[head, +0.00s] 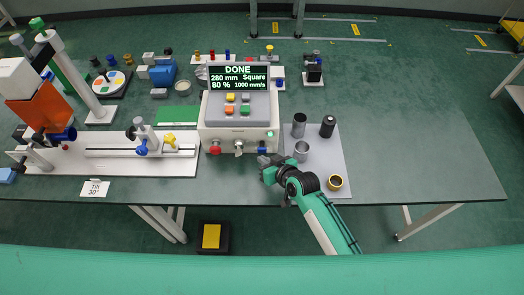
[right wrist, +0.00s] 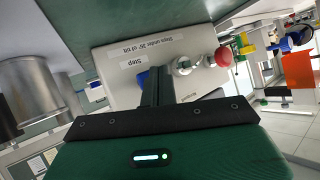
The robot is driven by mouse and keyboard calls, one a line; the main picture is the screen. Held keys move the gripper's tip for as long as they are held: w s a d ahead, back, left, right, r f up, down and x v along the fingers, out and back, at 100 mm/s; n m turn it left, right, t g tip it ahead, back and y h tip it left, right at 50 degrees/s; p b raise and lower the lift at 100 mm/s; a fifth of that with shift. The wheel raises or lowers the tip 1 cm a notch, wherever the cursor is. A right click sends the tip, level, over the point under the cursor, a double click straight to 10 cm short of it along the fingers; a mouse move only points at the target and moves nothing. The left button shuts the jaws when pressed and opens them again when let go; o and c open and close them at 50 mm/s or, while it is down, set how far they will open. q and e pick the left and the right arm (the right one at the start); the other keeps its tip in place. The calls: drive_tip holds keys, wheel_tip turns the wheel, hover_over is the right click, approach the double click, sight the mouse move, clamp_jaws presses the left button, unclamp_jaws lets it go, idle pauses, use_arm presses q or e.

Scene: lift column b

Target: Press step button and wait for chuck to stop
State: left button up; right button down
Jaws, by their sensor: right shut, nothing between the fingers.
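The beige control box (head: 205,135) stands on the bench with its display (head: 238,77) reading DONE, 280 mm, Square, 80 %, 1000 mm/s. The blue step button (head: 262,150) is low on the right of its front. In the right wrist view the blue button (right wrist: 143,79) is partly hidden behind my fingers, beside the "Step" label. The metal chuck (head: 238,148) is on the middle of the box front and also shows in the right wrist view (right wrist: 183,66). My right gripper (head: 264,160) is shut and empty just in front of the button; I cannot tell whether it touches. My left gripper is not in view.
A red knob (head: 215,149) sits left of the chuck. A white rail fixture (head: 110,165) stands left. The far right bench is clear.

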drive_tip(key=shift+w, duration=0.15)
drive_tip(key=shift+w, duration=0.3)
drive_tip(key=shift+w, duration=0.55)
idle(1.0)
drive_tip(key=shift+s+r, duration=0.1)
drive_tip(key=shift+s+p, duration=0.35)
drive_tip(key=shift+s, duration=0.5)
